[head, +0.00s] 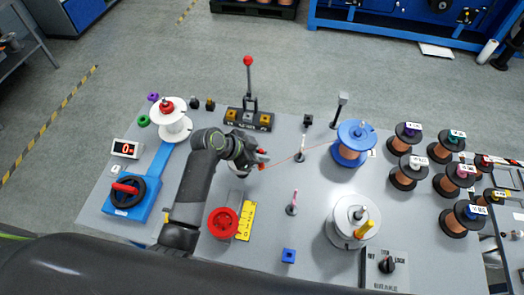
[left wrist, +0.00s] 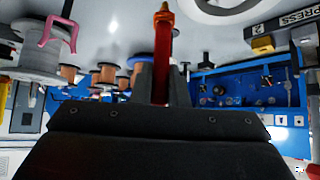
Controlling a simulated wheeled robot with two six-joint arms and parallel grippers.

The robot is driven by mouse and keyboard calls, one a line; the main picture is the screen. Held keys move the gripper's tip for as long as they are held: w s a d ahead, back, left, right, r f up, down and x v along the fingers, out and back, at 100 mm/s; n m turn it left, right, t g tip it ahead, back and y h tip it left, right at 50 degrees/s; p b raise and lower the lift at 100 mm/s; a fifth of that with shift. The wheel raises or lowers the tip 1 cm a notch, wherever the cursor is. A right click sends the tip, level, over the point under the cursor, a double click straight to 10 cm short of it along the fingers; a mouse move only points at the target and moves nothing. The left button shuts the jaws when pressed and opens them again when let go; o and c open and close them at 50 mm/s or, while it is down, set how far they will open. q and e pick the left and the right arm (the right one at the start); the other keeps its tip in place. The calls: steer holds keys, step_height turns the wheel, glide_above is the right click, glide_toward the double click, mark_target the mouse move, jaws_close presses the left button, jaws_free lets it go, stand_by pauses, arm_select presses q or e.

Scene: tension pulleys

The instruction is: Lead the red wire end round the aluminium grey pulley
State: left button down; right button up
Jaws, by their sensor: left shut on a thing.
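My left gripper (head: 262,160) is above the middle of the table, shut on the red wire end (left wrist: 163,60), which stands up between the fingers with an orange tip in the left wrist view. A thin red wire (head: 300,154) runs from it past a white-topped post (head: 300,150) to the blue spool (head: 352,145). A pale grey round thing (head: 238,171) shows partly under my gripper; it is mostly hidden. A larger light grey drum (head: 343,228) with a yellow handle stands front right. I cannot tell which is the aluminium grey pulley. My right gripper is not seen.
A pink-topped post (head: 292,208) stands between my gripper and the drum. A red spool (head: 223,222) and yellow plate (head: 245,221) lie in front. A red-knobbed lever block (head: 248,115) stands behind. Several copper spools (head: 408,172) fill the right side.

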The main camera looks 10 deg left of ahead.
arm_select(q)
steer(key=shift+s+a+p, duration=0.5)
steer(key=shift+s+a, duration=2)
steer(key=shift+s, duration=0.15)
steer(key=w+a+b, duration=0.1)
steer(key=w+a, duration=0.2)
steer(key=a, duration=0.4)
steer(key=shift+a+r, duration=0.3)
steer(key=shift+r, duration=0.05)
steer(key=shift+w, duration=0.1)
